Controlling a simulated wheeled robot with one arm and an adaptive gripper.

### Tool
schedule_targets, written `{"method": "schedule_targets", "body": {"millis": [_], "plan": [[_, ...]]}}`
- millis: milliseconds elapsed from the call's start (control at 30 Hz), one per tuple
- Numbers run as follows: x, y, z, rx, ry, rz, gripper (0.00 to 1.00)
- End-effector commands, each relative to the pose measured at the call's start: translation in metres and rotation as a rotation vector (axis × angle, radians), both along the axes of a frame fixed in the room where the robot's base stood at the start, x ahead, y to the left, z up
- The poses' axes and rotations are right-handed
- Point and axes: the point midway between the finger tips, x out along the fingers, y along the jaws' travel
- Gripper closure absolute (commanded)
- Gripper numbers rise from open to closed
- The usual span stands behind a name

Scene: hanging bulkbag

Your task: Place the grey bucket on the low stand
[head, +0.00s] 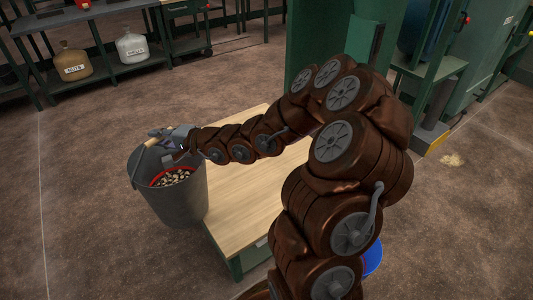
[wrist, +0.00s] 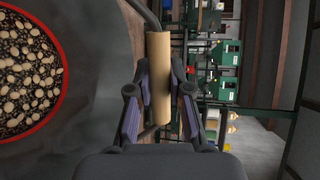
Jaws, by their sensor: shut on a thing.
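The grey bucket (head: 178,203) hangs upright from its handle at the left end of my arm in the head view. It holds brown and cream pieces inside a red ring. My gripper (head: 163,140) is shut on the bucket's wooden handle grip (wrist: 158,85), which sits between both fingers in the wrist view. The bucket's wall (wrist: 95,60) fills the left of that view. The low stand (head: 245,205) has a light wooden top and green sides. The bucket overlaps its left edge in the head view; its underside contact cannot be told.
A blue container (head: 373,256) shows partly behind my arm at the right of the stand. Green machinery (head: 480,70) stands at the upper right. The floor left of the bucket is clear.

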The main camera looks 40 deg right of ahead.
Motion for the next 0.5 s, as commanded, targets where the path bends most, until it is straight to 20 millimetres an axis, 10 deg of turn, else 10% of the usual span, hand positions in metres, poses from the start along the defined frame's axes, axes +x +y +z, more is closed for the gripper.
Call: {"method": "schedule_targets", "body": {"millis": [500], "plan": [[0.006, -0.101, 0.023, -0.005, -0.006, -0.111, 1.0]]}}
